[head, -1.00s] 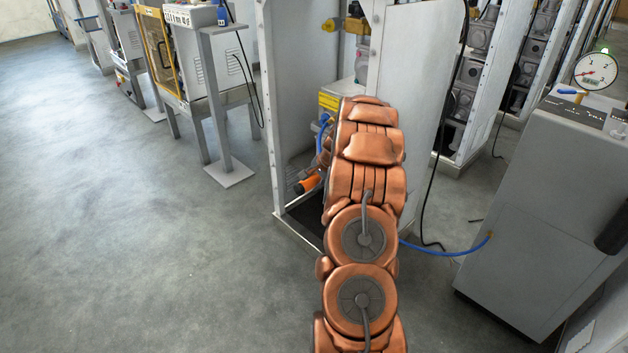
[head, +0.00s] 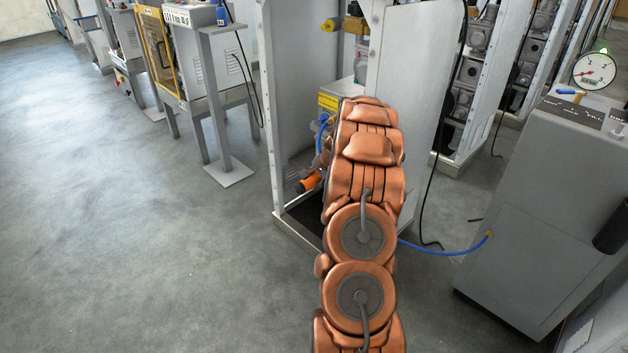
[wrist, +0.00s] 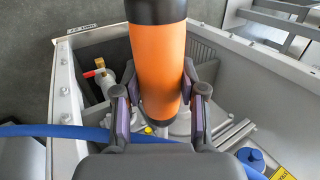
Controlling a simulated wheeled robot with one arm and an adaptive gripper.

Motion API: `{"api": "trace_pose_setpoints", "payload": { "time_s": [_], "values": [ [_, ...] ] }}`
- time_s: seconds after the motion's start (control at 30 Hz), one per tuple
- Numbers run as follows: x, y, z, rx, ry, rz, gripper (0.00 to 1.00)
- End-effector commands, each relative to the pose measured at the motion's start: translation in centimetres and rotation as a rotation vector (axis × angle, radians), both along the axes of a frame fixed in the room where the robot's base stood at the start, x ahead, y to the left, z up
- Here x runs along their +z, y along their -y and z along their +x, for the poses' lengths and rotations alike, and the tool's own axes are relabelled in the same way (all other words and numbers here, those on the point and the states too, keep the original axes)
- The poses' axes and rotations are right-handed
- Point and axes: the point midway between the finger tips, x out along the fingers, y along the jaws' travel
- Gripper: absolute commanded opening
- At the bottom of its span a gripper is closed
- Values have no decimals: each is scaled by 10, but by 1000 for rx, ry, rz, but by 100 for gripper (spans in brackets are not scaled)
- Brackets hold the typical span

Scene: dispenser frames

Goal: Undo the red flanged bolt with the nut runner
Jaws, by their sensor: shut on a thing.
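The nut runner (wrist: 158,65) is an orange cylinder with black ends, upright in the middle of the wrist view. My gripper (wrist: 158,103) is shut on its orange body, one finger on each side. In the head view the orange nut runner (head: 310,182) shows low inside the open cabinet, left of my arm; my gripper is hidden there behind the arm. The nut runner's far end is hidden in the wrist view. I cannot make out the red flanged bolt. A small red part (wrist: 88,74) sits on a brass and white fitting to the left, apart from the gripper.
The grey cabinet walls (wrist: 66,95) surround the gripper closely. A blue hose (wrist: 50,131) crosses below it. A blue cap (wrist: 250,158) and pale bars are at lower right. A grey console (head: 545,190) with a gauge (head: 594,70) stands at right. Floor at left is clear.

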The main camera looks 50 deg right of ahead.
Motion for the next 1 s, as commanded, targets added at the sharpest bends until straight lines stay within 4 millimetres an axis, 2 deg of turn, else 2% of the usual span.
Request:
{"api": "trace_pose_setpoints", "payload": {
  "time_s": [1.0],
  "values": [
    [2,9,0,-2,2,-4,0]
  ]
}}
